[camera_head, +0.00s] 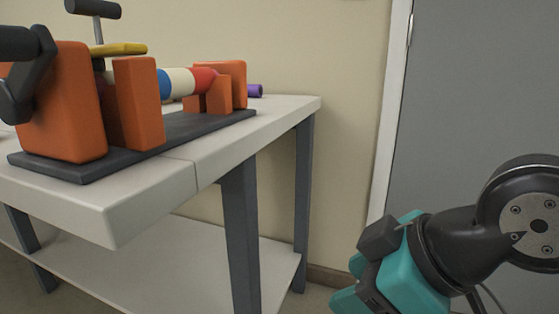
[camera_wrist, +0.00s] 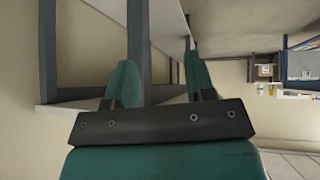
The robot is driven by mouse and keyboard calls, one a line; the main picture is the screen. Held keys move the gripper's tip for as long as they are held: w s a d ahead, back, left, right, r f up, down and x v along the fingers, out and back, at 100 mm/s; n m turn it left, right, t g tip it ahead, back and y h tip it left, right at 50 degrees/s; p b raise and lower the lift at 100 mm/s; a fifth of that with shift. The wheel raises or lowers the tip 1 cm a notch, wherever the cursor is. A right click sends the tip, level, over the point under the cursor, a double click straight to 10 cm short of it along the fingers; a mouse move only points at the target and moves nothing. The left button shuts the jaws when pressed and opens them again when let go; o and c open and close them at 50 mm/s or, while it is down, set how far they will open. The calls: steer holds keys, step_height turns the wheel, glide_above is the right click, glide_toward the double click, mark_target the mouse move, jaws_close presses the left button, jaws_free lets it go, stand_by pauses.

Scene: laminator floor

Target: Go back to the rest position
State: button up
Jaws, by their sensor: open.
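My gripper (camera_wrist: 158,80) shows in the wrist view with its two teal fingers spread apart and nothing between them. In the head view my teal and black gripper (camera_head: 352,282) is at the lower right, to the right of the table and clear of it. Its fingertips are partly cut off at the bottom edge there. The legs and a shelf of the table lie beyond the fingers in the wrist view.
A white-topped table (camera_head: 150,200) with grey legs and a lower shelf stands at left. An orange machine (camera_head: 140,105) with a striped roller (camera_head: 185,82) sits on it. A purple piece (camera_head: 255,90) lies behind. A grey door (camera_head: 470,90) is at right.

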steer(key=s+d+m+g+h+p, duration=0.2)
steer(key=s+d+m+g, duration=0.3)
steer(key=d, duration=0.1)
step_height(320, 180, up, 38)
steer(key=p, duration=3.8)
steer(key=shift+d, duration=0.15)
